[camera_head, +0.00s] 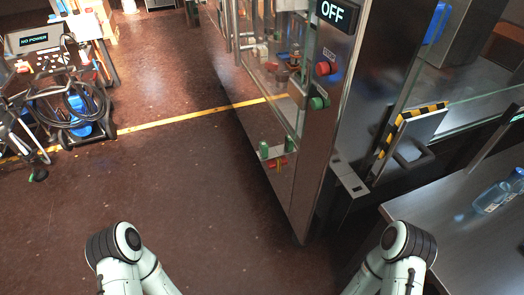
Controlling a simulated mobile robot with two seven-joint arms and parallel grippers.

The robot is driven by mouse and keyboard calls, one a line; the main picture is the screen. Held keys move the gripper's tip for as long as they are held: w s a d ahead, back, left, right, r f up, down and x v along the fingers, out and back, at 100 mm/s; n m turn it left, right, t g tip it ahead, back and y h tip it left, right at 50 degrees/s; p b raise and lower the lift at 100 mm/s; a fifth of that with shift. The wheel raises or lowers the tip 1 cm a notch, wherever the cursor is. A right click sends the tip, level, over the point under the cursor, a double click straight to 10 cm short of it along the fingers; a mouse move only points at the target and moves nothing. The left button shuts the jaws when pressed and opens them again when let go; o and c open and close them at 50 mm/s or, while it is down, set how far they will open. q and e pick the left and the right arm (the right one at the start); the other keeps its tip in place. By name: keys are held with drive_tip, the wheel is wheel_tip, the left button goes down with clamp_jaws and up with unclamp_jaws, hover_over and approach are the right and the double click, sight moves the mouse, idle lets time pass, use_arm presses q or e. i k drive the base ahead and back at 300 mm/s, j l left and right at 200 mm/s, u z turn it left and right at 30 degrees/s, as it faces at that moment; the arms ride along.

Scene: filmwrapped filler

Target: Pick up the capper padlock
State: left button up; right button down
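I cannot clearly pick out the capper padlock. A small red and yellow item (278,163) sits low on the front of the tall steel and glass machine (318,165), between two small green parts, and it is too small to tell whether it is the padlock. Only joints and links of my two arms show, at the bottom left and bottom right. Neither gripper is in view.
A steel table (450,235) with a plastic bottle (492,196) stands at right. A cart (60,85) with cables stands at far left. Brown floor between is clear.

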sight(264, 147)
drive_tip(key=z, duration=0.95)
drive_tip(key=i+j+z, duration=0.15)
drive_tip(key=j+z, duration=0.15)
drive_tip(key=i+j+z, duration=0.1)
drive_tip(key=j+z, duration=0.25)
